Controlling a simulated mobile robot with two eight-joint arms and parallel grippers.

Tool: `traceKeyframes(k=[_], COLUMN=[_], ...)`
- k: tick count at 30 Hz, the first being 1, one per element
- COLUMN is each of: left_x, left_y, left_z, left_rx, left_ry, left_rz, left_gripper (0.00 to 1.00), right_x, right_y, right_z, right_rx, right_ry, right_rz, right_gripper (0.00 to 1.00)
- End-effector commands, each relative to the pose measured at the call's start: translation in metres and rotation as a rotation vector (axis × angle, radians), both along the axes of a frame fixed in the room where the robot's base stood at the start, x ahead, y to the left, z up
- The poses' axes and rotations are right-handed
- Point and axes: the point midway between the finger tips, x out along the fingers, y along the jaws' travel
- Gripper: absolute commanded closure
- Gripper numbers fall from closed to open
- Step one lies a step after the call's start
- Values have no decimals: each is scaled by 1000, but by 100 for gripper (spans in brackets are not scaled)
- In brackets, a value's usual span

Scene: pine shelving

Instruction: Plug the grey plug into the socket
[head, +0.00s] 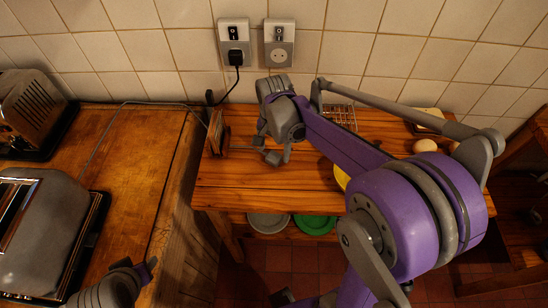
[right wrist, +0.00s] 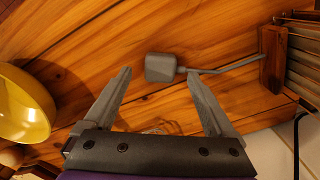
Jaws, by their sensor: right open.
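The grey plug (right wrist: 160,68) lies on the wooden shelf top with its grey cable running right in the right wrist view. My right gripper (right wrist: 158,76) is open, with its fingertips on either side of the plug and a gap to each; it does not hold it. In the head view the right gripper (head: 268,146) is over the left part of the shelf top. The free wall socket (head: 279,53) is behind it, with a switch above. Part of what looks like my left gripper (head: 138,267) shows at the lower left; its jaws are unclear.
A black plug (head: 235,58) fills the left wall socket (head: 233,35). A yellow bowl (right wrist: 22,108) and eggs (head: 424,146) are to the right. Toasters (head: 35,240) stand on the left counter. Plates (head: 268,222) lie below.

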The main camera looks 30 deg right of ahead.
Motion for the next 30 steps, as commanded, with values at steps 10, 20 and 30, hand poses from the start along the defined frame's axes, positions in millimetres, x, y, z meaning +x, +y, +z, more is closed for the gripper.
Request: traceKeyframes(k=[10,20,30], left_x=[-1,0,0], left_y=[0,0,0], left_z=[-1,-1,-1], left_rx=[0,0,0], left_ry=[1,1,1], left_rz=[0,0,0], left_gripper=[48,48,48], right_x=[0,0,0], right_y=[0,0,0], right_z=[-24,-23,-23], right_rx=[0,0,0], right_ry=[0,0,0], right_rz=[0,0,0], right_gripper=[10,30,91])
